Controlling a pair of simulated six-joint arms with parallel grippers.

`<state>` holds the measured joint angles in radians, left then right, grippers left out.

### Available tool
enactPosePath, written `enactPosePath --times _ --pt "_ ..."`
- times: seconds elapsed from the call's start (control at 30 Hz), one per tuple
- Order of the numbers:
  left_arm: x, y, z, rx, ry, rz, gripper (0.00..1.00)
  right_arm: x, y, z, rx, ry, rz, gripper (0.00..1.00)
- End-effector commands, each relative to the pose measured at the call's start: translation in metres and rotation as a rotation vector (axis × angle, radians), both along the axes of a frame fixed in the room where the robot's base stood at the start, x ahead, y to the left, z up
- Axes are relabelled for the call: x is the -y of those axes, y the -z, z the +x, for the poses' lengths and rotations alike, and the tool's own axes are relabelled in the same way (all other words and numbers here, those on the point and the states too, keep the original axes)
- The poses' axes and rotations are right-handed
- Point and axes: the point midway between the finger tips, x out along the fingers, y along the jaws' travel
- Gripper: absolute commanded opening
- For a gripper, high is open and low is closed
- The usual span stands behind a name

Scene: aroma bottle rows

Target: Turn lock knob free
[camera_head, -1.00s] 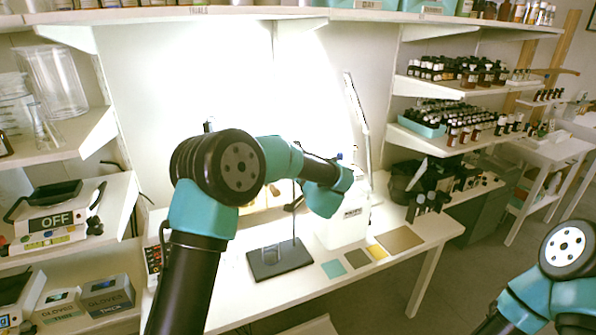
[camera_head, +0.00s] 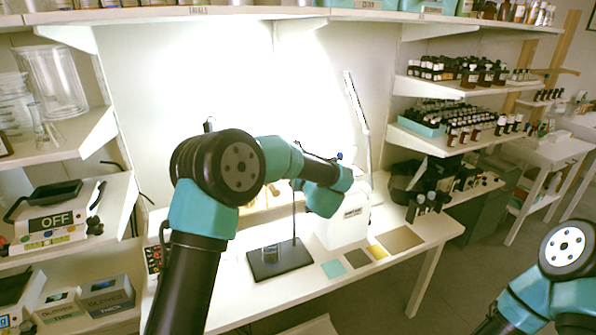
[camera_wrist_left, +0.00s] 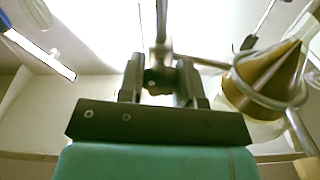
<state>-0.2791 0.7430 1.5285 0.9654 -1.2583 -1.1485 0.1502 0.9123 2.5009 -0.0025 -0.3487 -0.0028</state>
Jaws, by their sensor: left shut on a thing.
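In the left wrist view my left gripper (camera_wrist_left: 160,85) is shut on a small dark knob (camera_wrist_left: 158,76) that sits between its two fingers. A thin metal rod (camera_wrist_left: 161,25) shows just beyond the knob. In the head view my left forearm and wrist reach over the bench, and the fingers and knob are mostly hidden behind them. A stand with a dark base plate (camera_head: 294,262) and a thin upright rod (camera_head: 294,222) stands on the bench below the wrist. My right arm shows at the lower right; its gripper is outside the picture.
A white box-shaped device (camera_head: 345,228) is right of the stand. Coloured squares (camera_head: 357,258) lie at the bench's front right. A cone-shaped, brass-coloured part (camera_wrist_left: 265,80) is close to the gripper's right side.

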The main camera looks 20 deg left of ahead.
Motion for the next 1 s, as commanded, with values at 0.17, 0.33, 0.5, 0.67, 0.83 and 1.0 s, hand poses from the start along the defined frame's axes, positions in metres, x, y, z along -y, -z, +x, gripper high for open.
enactPosePath --times 0.17,0.33,0.5,0.67,0.83,1.0 --pt "0.0002 -0.0004 -0.0001 0.105 0.0 -0.13 0.09 0.0 0.0 0.0 0.0 0.0 0.0 0.43" --pt "0.0002 -0.0005 -0.0001 0.206 0.0 -0.255 0.09 0.0 0.0 0.0 0.0 0.0 0.0 0.43" --pt "0.0003 -0.0005 0.0 0.308 0.0 -0.38 0.09 0.0 0.0 0.0 0.0 0.0 0.0 0.43" --pt "0.0002 -0.0006 -0.0001 0.404 0.0 -0.497 0.09 0.0 0.0 0.0 0.0 0.0 0.0 0.43" --pt "0.0003 -0.0006 0.0 0.506 0.0 -0.623 0.09 0.0 0.0 0.0 0.0 0.0 0.0 0.43" --pt "0.0003 -0.0006 0.0 0.608 0.0 -0.748 0.09 0.0 0.0 0.0 0.0 0.0 0.0 0.43"
